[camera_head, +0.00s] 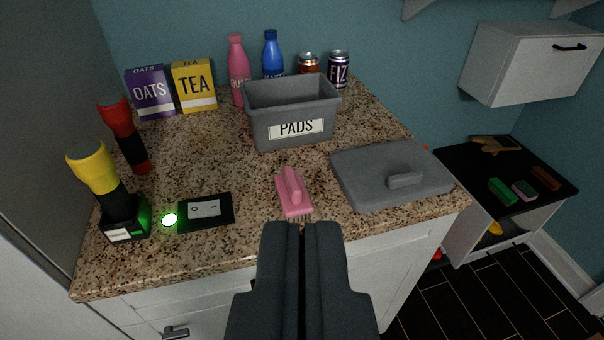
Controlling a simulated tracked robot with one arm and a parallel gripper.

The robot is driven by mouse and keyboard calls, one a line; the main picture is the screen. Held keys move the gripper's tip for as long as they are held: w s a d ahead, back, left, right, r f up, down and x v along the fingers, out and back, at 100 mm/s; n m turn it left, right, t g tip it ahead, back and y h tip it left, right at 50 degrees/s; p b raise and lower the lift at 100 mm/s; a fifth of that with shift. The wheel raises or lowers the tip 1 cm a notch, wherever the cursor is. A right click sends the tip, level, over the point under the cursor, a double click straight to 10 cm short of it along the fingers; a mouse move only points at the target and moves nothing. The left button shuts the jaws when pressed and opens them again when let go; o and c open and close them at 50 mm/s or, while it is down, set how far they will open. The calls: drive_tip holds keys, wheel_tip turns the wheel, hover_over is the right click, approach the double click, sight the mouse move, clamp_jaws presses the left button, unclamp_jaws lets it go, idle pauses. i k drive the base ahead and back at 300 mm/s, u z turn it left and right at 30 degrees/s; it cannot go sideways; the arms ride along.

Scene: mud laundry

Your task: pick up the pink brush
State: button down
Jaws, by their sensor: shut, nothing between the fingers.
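The pink brush (293,193) lies on the speckled countertop (248,235) near its front edge, with its raised handle on top. It sits between a black switch box and a grey lid. My gripper (301,228) is at the lower middle of the view, just in front of the brush in the picture. Its two dark fingers are together with nothing between them.
A grey PADS bin (291,112) stands behind the brush. The grey lid (390,173) lies to its right, the switch box (206,210) to its left. A yellow flashlight (97,176) and a red flashlight (124,135) stand at left. Boxes, bottles and cans line the back.

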sight(294, 199)
drive_tip(key=z, duration=1.15)
drive_tip(key=k, duration=1.85)
drive_tip(key=u, duration=0.8)
drive_tip(key=i, duration=1)
drive_tip(key=z, duration=0.1)
